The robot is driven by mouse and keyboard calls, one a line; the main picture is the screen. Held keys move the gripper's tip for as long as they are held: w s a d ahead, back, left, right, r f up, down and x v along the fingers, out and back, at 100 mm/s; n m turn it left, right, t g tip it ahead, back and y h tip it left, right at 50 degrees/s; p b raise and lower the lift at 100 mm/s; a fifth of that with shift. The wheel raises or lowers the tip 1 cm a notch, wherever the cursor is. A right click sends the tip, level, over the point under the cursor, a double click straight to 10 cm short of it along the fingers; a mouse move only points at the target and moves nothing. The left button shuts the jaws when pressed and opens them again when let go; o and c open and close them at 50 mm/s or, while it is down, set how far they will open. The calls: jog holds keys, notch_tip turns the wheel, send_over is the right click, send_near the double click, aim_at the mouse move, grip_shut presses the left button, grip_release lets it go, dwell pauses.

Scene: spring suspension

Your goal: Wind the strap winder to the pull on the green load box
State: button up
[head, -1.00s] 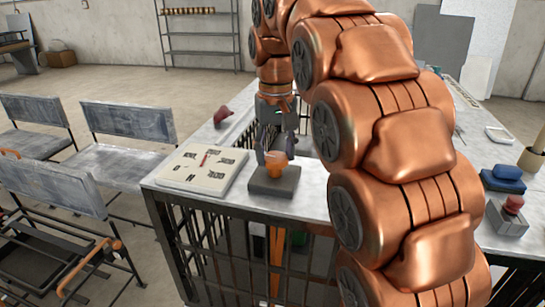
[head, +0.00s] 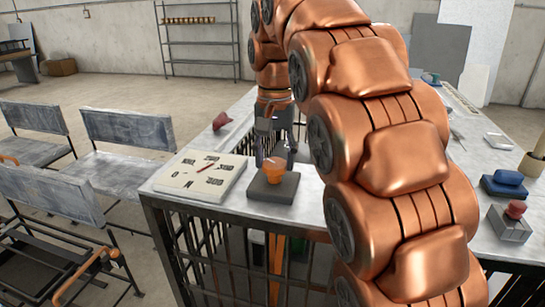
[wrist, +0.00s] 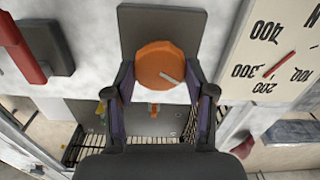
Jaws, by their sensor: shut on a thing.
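The strap winder is an orange knob (head: 273,172) on a dark grey square base (head: 284,190) at the table's near edge. In the wrist view the knob (wrist: 160,63) carries a pale mark pointing to its lower right. My gripper (head: 276,158) comes down from above. Its fingers (wrist: 161,75) stand at both sides of the knob and are shut on it. The pull gauge (head: 190,184) is a cream board left of the winder. Its red pointer (wrist: 280,65) has one end between 200 and 300. I cannot make out the green load box clearly.
A red object (head: 221,121) lies on the table behind the gauge. A red button (head: 515,209) on a grey block and a blue object (head: 507,178) stand at the right. My arm hides the table's middle. Chairs (head: 128,135) stand left of the table.

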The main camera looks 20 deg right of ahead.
jog(key=o, duration=1.2)
jog(key=shift+c, duration=0.2)
jog(key=shift+s, duration=0.1)
dwell(0.3)
